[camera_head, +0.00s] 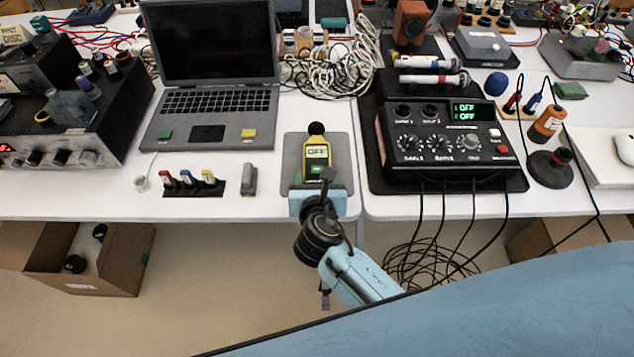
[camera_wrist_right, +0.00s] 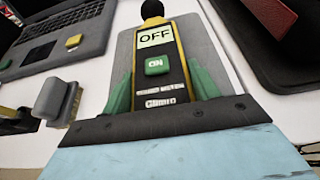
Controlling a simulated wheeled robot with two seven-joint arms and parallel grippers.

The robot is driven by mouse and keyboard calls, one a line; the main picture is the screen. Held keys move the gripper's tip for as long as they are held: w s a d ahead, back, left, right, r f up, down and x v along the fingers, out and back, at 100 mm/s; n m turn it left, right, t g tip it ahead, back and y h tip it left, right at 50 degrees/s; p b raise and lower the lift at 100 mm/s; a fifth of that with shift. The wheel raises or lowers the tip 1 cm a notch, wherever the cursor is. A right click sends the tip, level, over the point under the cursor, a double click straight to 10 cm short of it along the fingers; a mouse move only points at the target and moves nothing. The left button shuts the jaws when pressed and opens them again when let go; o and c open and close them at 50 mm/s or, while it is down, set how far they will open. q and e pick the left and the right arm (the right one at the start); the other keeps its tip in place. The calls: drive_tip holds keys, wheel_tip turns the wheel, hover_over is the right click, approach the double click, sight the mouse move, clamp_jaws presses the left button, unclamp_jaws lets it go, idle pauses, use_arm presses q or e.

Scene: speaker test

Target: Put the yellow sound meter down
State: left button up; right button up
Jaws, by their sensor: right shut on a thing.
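The yellow sound meter (camera_head: 317,151) has a black front, a round black tip and a display reading "OFF". It also shows in the right wrist view (camera_wrist_right: 156,38), with its green "ON" button facing up. My right gripper (camera_head: 317,182) is shut on its near end, with green fingers on both sides in the wrist view (camera_wrist_right: 160,88). The meter is over a grey mat (camera_head: 343,150) near the table's front edge. I cannot tell whether it touches the mat. My left gripper is not in view.
A laptop (camera_head: 213,104) is left of the mat. A black device (camera_head: 444,138) with knobs stands to the right. Coiled cables (camera_head: 333,72) lie behind.

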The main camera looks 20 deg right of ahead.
drive_tip(key=shift+f, duration=0.4)
drive_tip(key=shift+r, duration=0.1)
drive_tip(key=o, duration=1.1)
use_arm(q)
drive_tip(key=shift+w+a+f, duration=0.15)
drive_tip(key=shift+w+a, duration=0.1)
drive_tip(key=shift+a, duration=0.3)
use_arm(e)
drive_tip(key=shift+o, duration=0.2)
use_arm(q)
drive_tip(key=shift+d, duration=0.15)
use_arm(e)
drive_tip(key=shift+r, duration=0.1)
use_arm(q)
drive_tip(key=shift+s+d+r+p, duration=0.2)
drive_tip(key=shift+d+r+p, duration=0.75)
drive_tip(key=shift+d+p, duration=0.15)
use_arm(e)
drive_tip(key=v, duration=0.7)
drive_tip(key=shift+s, duration=0.25)
